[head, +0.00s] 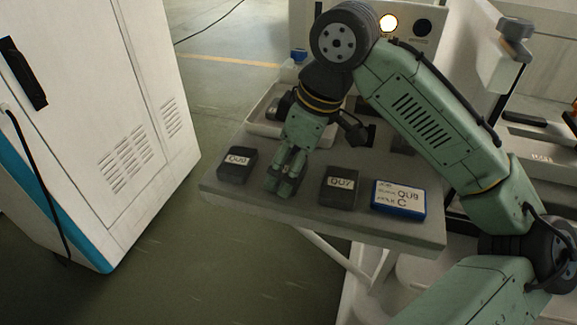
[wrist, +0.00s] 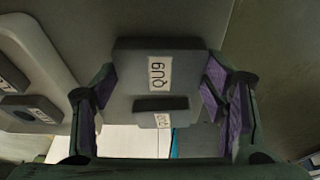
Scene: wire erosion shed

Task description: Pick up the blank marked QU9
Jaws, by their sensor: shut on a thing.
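In the head view my gripper (head: 284,186) points down at the grey table, between the blank marked QU8 (head: 237,164) and the blank marked QU7 (head: 339,186). There its fingers hide most of the held blank. A blue-edged card (head: 398,198) reading QU9 and C lies right of QU7.
A pale tray (head: 262,125) stands on the table (head: 225,195) behind my gripper, with dark items near it. A white cabinet (head: 100,130) stands left, with floor between. In the wrist view, another labelled dark block (wrist: 160,104) shows near the held blank; its label is unclear.

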